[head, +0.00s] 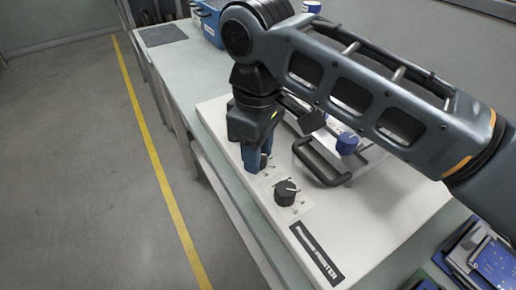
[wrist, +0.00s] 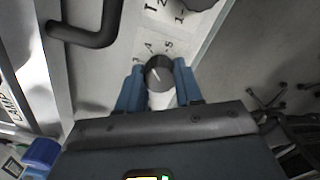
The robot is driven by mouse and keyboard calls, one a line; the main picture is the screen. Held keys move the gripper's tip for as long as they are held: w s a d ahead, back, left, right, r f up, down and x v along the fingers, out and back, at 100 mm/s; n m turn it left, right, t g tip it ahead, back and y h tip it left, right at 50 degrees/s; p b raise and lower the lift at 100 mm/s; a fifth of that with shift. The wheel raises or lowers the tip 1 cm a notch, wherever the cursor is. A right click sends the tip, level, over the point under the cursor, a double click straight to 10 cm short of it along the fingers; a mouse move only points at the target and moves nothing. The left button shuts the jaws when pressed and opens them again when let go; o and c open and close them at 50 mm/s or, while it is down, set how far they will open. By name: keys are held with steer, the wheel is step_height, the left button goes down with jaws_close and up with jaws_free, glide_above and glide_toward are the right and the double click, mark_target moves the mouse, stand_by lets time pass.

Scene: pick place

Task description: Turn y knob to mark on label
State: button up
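My gripper (head: 259,160) points down over the white panel (head: 240,165). In the wrist view its two blue fingers (wrist: 159,84) stand on either side of a dark round knob (wrist: 158,70). I cannot tell whether they touch it. A light pointer line on this knob leans up and left, roughly toward the 3 and 4 of its printed label (wrist: 150,48). The fingers mostly hide this knob in the head view. A second black knob (head: 286,192) with a white pointer stands nearer the front; it also shows at the wrist view's top edge (wrist: 200,4). No y is readable.
A black bar handle (head: 322,168) rises from the panel right of the knobs; it is at upper left in the wrist view (wrist: 90,38). A blue knob (head: 347,143) stands behind it. Blue circuit boards (head: 490,262) lie at lower right. The floor left of the bench is clear.

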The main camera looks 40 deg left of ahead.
steer(key=o, duration=0.4)
step_height(320, 180, up, 8)
steer(key=shift+f+p, duration=0.1)
steer(key=shift+p, duration=0.2)
stand_by(0.7)
